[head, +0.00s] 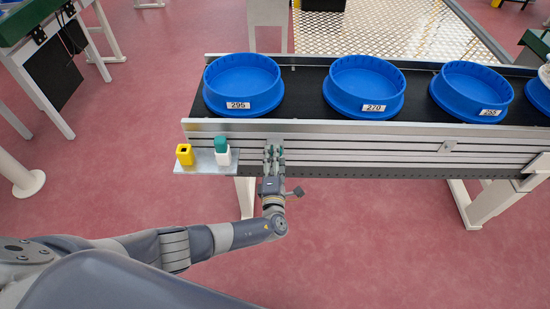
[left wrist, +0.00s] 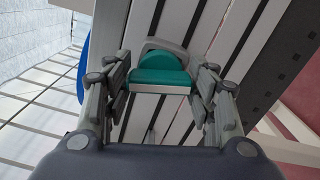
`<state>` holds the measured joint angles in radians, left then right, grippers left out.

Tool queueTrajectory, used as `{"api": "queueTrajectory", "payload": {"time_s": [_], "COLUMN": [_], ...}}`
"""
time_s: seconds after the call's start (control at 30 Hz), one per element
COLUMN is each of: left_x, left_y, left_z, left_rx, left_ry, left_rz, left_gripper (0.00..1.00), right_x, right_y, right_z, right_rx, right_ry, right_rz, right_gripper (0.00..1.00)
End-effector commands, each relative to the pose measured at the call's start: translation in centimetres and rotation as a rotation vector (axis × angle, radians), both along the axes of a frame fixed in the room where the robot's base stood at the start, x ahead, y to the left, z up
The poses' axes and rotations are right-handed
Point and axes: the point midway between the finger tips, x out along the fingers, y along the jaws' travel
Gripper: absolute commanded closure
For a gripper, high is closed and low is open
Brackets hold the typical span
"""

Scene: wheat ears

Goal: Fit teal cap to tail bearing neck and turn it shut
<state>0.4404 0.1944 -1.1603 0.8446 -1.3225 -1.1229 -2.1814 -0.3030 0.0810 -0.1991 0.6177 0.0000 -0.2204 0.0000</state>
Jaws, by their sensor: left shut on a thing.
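The teal cap (left wrist: 160,68) sits between the fingers of my left gripper (left wrist: 163,82). It has a rounded top and a pale lower edge. In the head view my left gripper (head: 274,154) is at the conveyor's front side rail, shut on the teal cap, which shows there only as a small patch. In the left wrist view a grey rounded collar (left wrist: 167,44), apparently the tail bearing neck, lies right by the cap against the rail. I cannot tell whether they touch or are threaded together. My right gripper is out of view.
A small shelf (head: 208,168) left of my gripper holds a yellow block (head: 184,154) and a white bottle (head: 222,157) with a teal top. Blue round trays (head: 243,86) stand on the conveyor belt (head: 310,100). The pink floor in front is clear.

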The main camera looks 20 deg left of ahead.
Motion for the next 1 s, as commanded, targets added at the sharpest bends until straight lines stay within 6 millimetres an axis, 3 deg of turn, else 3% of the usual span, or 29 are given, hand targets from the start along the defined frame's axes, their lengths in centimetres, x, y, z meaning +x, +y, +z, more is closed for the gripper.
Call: {"api": "queueTrajectory", "payload": {"time_s": [0.6,0.63,0.7,1.0], "left_x": [0.57,0.57,0.54,0.29], "left_y": [0.38,0.38,0.36,0.15], "left_z": [0.49,0.49,0.48,0.17], "left_rx": [0.037,0.037,0.037,0.035], "left_ry": [0.0,0.0,0.001,0.006], "left_rz": [0.006,0.006,0.006,0.002], "left_gripper": [0.86,0.43,0.27,0.24], "right_x": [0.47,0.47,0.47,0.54], "right_y": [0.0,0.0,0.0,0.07], "right_z": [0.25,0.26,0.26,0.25], "right_rx": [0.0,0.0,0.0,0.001], "right_ry": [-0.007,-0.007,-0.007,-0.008], "right_rz": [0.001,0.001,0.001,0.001], "right_gripper": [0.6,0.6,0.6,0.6]}}
